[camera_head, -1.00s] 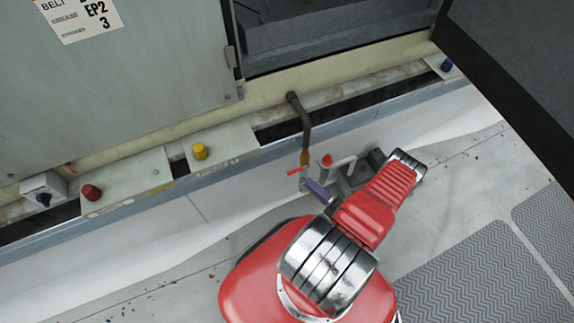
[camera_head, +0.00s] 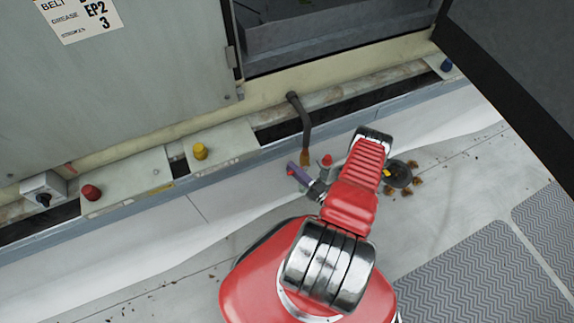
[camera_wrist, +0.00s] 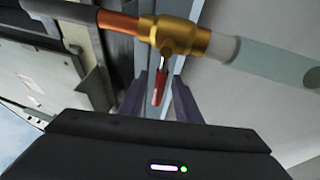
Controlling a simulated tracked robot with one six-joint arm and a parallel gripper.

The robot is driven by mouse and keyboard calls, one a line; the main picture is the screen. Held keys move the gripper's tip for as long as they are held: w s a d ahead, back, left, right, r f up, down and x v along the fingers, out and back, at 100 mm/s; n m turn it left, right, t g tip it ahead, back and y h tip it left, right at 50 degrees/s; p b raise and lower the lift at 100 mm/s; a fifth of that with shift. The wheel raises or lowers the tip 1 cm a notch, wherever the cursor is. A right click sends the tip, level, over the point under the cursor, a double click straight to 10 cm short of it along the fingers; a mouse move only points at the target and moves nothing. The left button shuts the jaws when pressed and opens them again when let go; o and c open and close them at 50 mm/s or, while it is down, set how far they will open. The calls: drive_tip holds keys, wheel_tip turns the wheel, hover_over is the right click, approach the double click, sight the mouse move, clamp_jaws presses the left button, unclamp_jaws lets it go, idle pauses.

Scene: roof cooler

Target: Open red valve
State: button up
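The red valve handle (camera_wrist: 158,89) hangs from a brass valve body (camera_wrist: 178,38) in the wrist view, pointing toward my gripper. In the head view the valve is mostly hidden by my arm and fingers, below the copper end (camera_head: 305,157) of a dark bent pipe. My gripper (camera_wrist: 160,100) has its two purple fingers apart, one on each side of the handle. Its tip lies within or just beyond the gap; contact cannot be told. My gripper also shows in the head view (camera_head: 297,173), beside the pipe end.
A red-topped post (camera_head: 326,161) stands close to my gripper. A round drain (camera_head: 398,174) with brown leaves lies right of my arm.

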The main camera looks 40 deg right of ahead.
drive_tip(key=shift+x, duration=1.75)
drive_tip(key=shift+c, duration=0.5)
clamp_jaws()
drive_tip(key=shift+a, duration=0.1)
